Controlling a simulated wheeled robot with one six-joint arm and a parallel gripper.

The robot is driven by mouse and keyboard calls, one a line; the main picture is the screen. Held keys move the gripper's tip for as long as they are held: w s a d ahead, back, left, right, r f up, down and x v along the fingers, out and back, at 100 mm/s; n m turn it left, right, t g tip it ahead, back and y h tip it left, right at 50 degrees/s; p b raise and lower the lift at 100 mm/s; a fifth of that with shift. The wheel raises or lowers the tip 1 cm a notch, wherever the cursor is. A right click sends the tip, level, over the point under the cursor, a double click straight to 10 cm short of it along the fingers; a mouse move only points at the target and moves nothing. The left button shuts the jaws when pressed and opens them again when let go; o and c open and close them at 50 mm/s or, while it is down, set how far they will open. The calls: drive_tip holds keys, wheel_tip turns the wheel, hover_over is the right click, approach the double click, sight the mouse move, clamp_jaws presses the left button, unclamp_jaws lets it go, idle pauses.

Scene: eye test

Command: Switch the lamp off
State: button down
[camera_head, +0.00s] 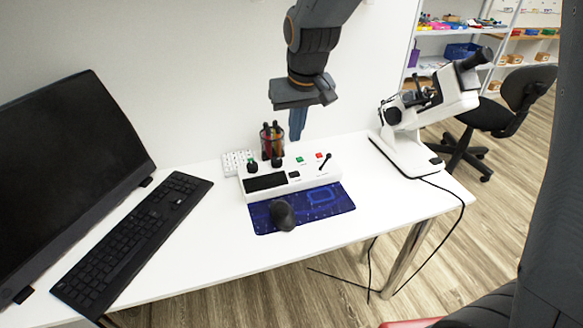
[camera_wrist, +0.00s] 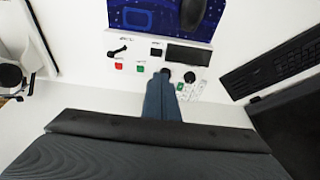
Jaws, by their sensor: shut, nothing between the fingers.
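A white control box (camera_head: 311,173) stands on the desk. It has a green button (camera_head: 300,159), a red button (camera_head: 319,155), a black lever (camera_head: 325,161), two black knobs (camera_head: 252,165) and a dark display (camera_head: 265,182). In the wrist view the lever (camera_wrist: 118,51), red button (camera_wrist: 118,67) and green button (camera_wrist: 140,69) lie left of my fingers. My gripper (camera_head: 297,136) is shut and empty above the back of the box. In the wrist view its fingertips (camera_wrist: 163,78) overlap the knob area and partly hide it. I cannot make out a lamp or whether one is lit.
A mouse (camera_head: 283,215) lies on a blue mat (camera_head: 325,201) in front. A keyboard (camera_head: 130,243) and monitor (camera_head: 65,170) are left, a white microscope (camera_head: 407,148) right.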

drive_tip(key=shift+a, duration=0.1)
idle(0.4)
drive_tip(key=p, duration=0.1)
hover_over(289, 174)
drive_tip(key=s, duration=0.1)
drive_tip(key=f, duration=1.2)
drive_tip(key=shift+s+d, duration=0.1)
drive_tip(key=shift+d, duration=0.1)
drive_tip(key=shift+f, duration=0.75)
